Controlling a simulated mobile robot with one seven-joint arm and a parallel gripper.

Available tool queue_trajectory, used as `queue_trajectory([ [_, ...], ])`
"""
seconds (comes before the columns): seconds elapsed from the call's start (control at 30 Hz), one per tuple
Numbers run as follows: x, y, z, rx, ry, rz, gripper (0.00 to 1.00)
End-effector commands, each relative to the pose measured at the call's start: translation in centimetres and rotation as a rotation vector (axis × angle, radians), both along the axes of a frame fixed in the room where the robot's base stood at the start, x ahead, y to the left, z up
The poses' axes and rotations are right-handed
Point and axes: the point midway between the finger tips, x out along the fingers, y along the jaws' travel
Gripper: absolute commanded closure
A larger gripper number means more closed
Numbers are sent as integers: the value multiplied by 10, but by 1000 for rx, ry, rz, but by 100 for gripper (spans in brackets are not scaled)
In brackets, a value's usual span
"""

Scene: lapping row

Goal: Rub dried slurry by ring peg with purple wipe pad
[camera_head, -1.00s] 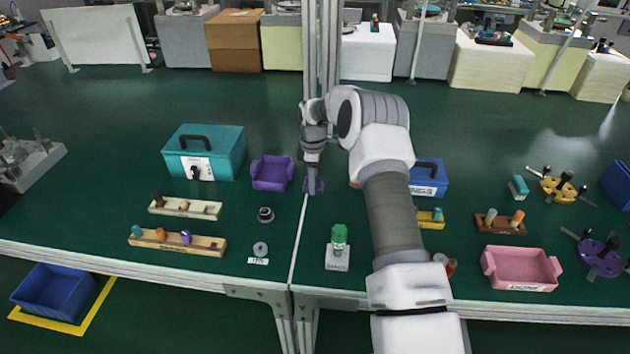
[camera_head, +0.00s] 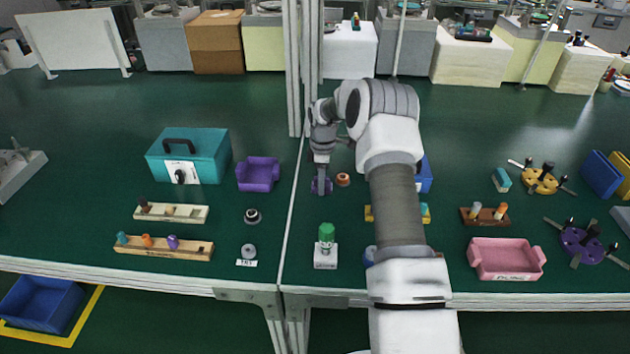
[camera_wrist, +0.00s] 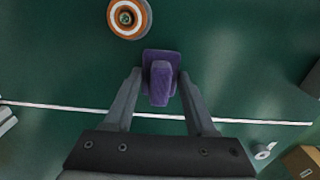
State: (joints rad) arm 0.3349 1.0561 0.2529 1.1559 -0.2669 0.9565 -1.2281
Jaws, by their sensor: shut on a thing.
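My gripper (camera_wrist: 158,88) is shut on the purple wipe pad (camera_wrist: 160,83), holding it by its raised grip. In the head view my gripper (camera_head: 321,178) points down with the pad (camera_head: 321,187) at or just above the green table; I cannot tell whether it touches. The ring peg, an orange and white ring around a small greenish centre (camera_wrist: 128,17), is just beyond the pad and to its left in the wrist view. In the head view the ring (camera_head: 343,179) is close to the right of the pad. I cannot make out any dried slurry.
A white seam line (camera_wrist: 70,107) crosses the table. A purple tray (camera_head: 258,175) and teal toolbox (camera_head: 188,155) stand to the left. A green-capped bottle (camera_head: 326,240) stands in front. A blue bin (camera_head: 425,175) is partly behind my arm. A pink tray (camera_head: 506,272) lies front right.

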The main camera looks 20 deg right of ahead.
Motion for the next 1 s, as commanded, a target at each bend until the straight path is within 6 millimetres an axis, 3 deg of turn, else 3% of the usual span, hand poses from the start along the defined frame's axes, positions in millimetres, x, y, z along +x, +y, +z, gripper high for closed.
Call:
queue_trajectory([
  [0.37, -4, -4, -1, -3, 11, -2, 88],
  [1.0, -2, -2, 58, -2, 4, 0, 88],
])
